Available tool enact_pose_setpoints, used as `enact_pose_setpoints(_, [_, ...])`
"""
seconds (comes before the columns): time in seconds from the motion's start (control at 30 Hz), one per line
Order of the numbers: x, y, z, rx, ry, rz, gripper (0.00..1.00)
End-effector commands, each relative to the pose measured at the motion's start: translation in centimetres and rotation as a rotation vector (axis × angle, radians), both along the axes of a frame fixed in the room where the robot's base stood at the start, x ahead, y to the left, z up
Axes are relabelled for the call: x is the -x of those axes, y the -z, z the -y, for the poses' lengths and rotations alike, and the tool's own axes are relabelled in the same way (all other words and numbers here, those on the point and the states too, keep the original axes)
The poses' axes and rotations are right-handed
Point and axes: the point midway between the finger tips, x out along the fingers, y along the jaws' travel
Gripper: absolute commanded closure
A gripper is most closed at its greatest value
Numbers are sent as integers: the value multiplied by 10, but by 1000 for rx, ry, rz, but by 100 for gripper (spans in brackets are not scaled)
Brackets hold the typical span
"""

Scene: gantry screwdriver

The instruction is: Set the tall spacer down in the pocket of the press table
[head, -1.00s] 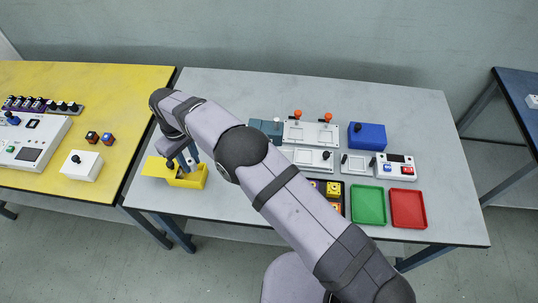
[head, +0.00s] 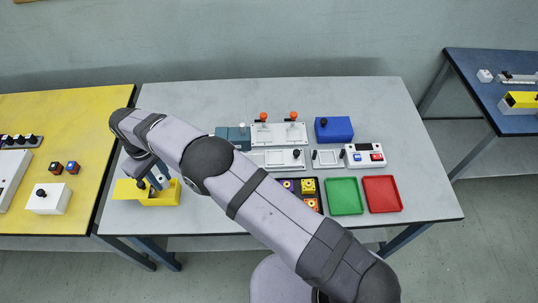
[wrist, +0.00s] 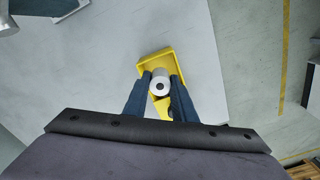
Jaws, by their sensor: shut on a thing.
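The tall spacer is a white cylinder with a dark centre hole, seen end-on in the wrist view (wrist: 161,84). My gripper (wrist: 160,88) is shut on it, with one dark blue finger on each side. In the head view my gripper (head: 154,182) is at the yellow open-topped holder (head: 165,197) on the left of the grey table, and the spacer is mostly hidden. The wrist view shows the yellow holder (wrist: 146,66) around and behind the spacer; I cannot tell whether the spacer is clear of it. I cannot clearly identify the press table or its pocket.
On the grey table (head: 370,105) stand a white fixture with orange-knobbed clamps (head: 278,136), a blue box (head: 333,130), a button panel (head: 364,156), a green tray (head: 344,196) and a red tray (head: 382,194). My arm hangs across the middle. The table's back left is clear.

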Motion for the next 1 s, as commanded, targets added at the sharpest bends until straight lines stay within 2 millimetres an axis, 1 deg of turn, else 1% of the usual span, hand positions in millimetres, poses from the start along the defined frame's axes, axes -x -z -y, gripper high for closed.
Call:
enact_pose_setpoints(0.27, [1,-5,4,-1,36,0,98])
enact_pose_setpoints(0.47, [5,-18,20,0,164,0,98])
enact_pose_setpoints(0.67, [17,-36,51,1,376,0,98])
enact_pose_setpoints(0.8, [29,-48,75,0,535,0,98])
enact_pose_setpoints(1.0, [47,-60,106,0,717,0,98])
